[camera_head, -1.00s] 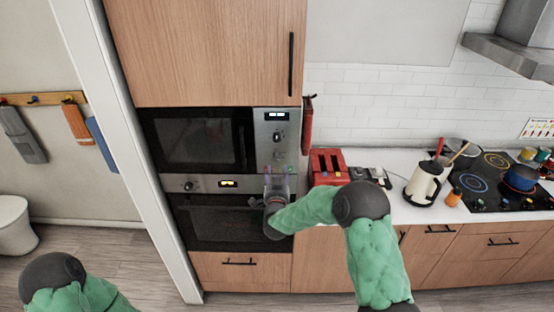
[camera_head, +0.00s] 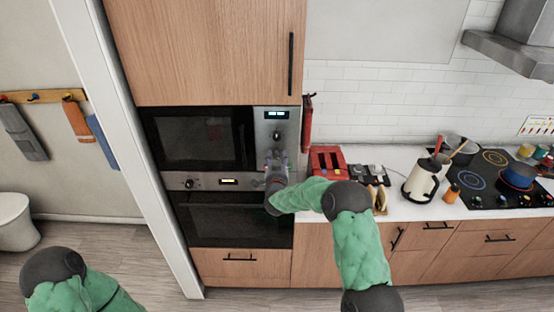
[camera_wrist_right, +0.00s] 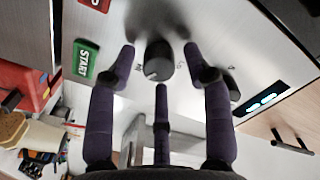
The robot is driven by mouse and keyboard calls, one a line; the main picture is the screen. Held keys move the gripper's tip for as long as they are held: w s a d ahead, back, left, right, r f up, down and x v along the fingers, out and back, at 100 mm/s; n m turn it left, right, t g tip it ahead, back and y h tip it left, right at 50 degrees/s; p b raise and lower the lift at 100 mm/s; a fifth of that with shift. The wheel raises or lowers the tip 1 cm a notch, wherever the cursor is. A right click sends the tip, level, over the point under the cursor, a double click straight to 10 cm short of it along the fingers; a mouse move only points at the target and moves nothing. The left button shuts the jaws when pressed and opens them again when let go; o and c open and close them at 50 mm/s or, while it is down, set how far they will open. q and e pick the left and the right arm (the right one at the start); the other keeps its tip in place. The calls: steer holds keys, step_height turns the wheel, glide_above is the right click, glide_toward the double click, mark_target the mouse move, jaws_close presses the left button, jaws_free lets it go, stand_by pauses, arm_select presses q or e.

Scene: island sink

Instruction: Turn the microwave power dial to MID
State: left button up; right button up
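The microwave (camera_head: 195,140) is built into the tall cabinet, with a steel control panel (camera_head: 264,127) on its right side. In the right wrist view a round dark dial (camera_wrist_right: 158,60) with a light pointer mark sits on the panel, small letters around it. My right gripper (camera_head: 275,158) is at the lower part of the panel. In the wrist view its purple fingers are spread open, one on each side of the dial and a third below it, with gaps visible. A second dark knob (camera_head: 277,135) shows above the gripper. My left gripper is out of view.
A green START button (camera_wrist_right: 86,60) and a red button (camera_wrist_right: 96,4) lie beside the dial. An oven (camera_head: 235,220) is below the microwave. A red toaster (camera_head: 328,162) and kettle (camera_head: 421,182) stand on the counter at right.

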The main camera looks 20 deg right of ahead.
jaws_close()
